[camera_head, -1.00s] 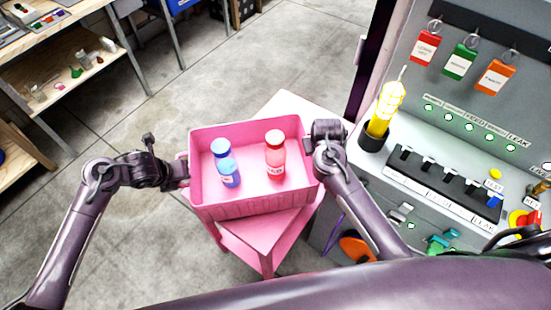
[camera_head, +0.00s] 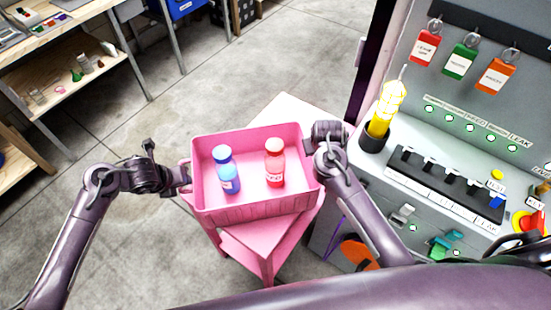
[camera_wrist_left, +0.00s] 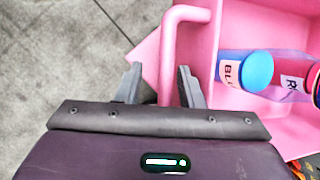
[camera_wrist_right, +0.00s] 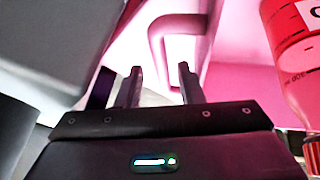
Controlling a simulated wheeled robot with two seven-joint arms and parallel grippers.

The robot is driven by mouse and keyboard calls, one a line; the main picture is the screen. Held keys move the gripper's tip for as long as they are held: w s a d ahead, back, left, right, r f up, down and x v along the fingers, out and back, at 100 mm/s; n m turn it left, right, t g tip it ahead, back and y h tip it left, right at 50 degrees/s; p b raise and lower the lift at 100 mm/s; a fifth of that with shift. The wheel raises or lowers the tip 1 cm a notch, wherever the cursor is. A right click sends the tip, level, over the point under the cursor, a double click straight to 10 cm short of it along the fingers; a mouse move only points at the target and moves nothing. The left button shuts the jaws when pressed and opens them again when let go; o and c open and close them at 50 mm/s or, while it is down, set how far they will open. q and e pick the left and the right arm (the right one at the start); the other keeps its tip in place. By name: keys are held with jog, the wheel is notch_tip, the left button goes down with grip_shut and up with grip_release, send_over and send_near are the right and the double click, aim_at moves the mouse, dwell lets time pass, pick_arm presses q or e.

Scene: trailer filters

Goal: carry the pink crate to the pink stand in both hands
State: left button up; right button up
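The pink crate (camera_head: 250,205) sits over the pink stand (camera_head: 268,240), at an angle to its top; I cannot tell if they touch. My right gripper (camera_wrist_right: 158,72) is at the right side, fingers also apart around or just short of the other handle (camera_wrist_right: 158,35). Contact with either handle is unclear.
Wooden shelves (camera_head: 75,75) stand at the upper left. The concrete floor (camera_head: 240,70) behind and left of the stand is clear.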

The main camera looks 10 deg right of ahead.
pick_arm(q)
jog(key=shift+f, duration=0.15)
pick_arm(e)
jog(key=f, duration=0.1)
jog(key=s+f, duration=0.2)
jog(key=shift+a+f+g, duration=0.1)
jog(key=shift+a+g, duration=0.25)
jog(key=shift+g, duration=0.05)
pick_arm(q)
jog(key=v, duration=0.8)
pick_arm(e)
notch_tip(320, 180, up, 10)
jog(key=s, duration=0.1)
jog(key=shift+s+a+t, duration=0.2)
jog(key=shift+a+t, duration=0.1)
jog(key=shift+a, duration=0.15)
pick_arm(q)
jog(key=shift+r, duration=0.2)
pick_arm(e)
jog(key=shift+s, duration=0.1)
